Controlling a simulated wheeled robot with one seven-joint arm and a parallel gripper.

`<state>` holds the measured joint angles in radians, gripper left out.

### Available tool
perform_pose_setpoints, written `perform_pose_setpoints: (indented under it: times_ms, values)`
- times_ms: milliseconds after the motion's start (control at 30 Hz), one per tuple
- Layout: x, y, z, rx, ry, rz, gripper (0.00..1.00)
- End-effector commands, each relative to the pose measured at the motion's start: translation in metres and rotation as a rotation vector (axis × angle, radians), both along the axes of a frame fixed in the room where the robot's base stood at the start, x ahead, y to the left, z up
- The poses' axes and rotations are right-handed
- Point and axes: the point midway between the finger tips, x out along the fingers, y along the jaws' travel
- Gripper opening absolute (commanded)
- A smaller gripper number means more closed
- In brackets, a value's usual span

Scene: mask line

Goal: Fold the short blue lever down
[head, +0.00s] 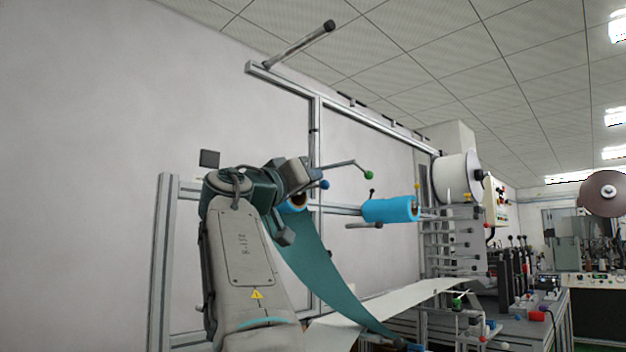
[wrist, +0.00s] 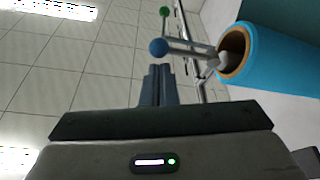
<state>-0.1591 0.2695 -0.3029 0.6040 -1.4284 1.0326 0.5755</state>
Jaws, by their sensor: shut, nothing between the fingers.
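The short blue lever shows in the wrist view as a blue ball (wrist: 158,47) on a short grey rod that runs right to the roll's holder. In the head view its blue ball (head: 325,184) sits just beside my gripper (head: 318,174). In the wrist view my gripper (wrist: 157,72) is shut and empty, with its fingertips just below the ball in the picture. I cannot tell whether they touch it. Much of the lever's rod is hidden by my arm in the head view.
A longer lever with a green ball (head: 368,175) stands behind, also in the wrist view (wrist: 164,11). A blue roll (wrist: 275,62) is close on the right. Another blue roll (head: 390,209) and a white spool (head: 457,178) stand farther right on the metal frame (head: 316,130).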

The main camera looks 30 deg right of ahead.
Motion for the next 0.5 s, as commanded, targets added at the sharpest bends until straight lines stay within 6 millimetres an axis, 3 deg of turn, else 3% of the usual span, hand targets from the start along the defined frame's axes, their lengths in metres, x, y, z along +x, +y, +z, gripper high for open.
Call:
perform_pose_setpoints:
  times_ms: [500]
  values:
    - [0.0003,0.0022,0.0050,0.000,0.001,0.000,0.00]
